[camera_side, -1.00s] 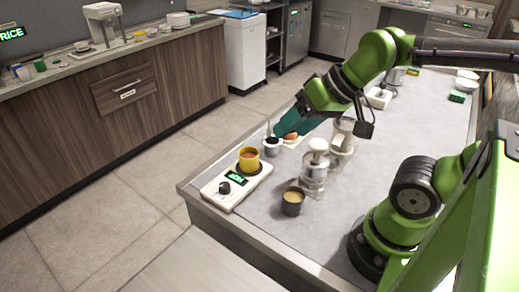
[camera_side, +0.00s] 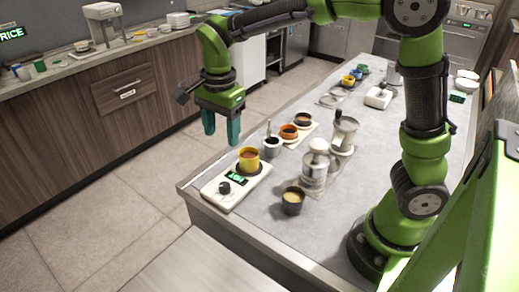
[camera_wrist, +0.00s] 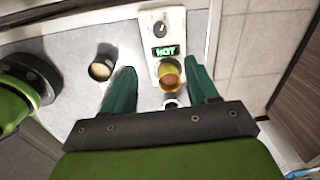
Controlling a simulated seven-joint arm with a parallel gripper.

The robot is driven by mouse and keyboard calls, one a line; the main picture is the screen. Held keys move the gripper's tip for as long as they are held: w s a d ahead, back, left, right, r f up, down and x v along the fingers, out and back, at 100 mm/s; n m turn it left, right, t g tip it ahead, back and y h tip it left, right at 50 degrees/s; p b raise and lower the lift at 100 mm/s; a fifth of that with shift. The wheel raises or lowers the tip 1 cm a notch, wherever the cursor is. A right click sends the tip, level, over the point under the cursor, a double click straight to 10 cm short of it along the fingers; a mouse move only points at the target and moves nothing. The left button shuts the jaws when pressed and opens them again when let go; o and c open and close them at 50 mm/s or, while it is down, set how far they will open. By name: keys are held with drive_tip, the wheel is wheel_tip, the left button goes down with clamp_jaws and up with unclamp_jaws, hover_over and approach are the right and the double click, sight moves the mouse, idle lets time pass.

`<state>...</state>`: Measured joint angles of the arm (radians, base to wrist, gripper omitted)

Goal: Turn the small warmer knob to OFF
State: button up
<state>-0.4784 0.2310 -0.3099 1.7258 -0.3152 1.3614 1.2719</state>
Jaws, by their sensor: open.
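The small warmer (camera_side: 218,201) is a white slab at the near left corner of the counter. Its black knob (camera_side: 224,187) is at the near end, and the knob also shows in the wrist view (camera_wrist: 160,29). Beside it a green lit display (camera_wrist: 165,51) reads HOT in the wrist view. A yellow cup (camera_side: 249,160) of brown sauce stands on the warmer's far end. My gripper (camera_side: 221,138) is open and empty, fingers pointing down, raised above the warmer. In the wrist view the yellow cup lies between the fingers, and the knob is beyond them.
A dark cup (camera_side: 292,202) of pale sauce stands right of the warmer. A white-topped dispenser (camera_side: 315,165) and a second dispenser (camera_side: 344,133) stand farther right. A small cup with a spoon (camera_side: 271,146) and an orange sauce cup (camera_side: 289,132) sit just behind the yellow cup.

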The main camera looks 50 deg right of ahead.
sight(225, 185)
drive_tip(key=f, duration=1.6)
drive_tip(key=shift+w+f, duration=0.25)
drive_tip(key=shift+w, duration=0.1)
drive_tip(key=c, duration=1)
drive_tip(key=shift+c, duration=0.2)
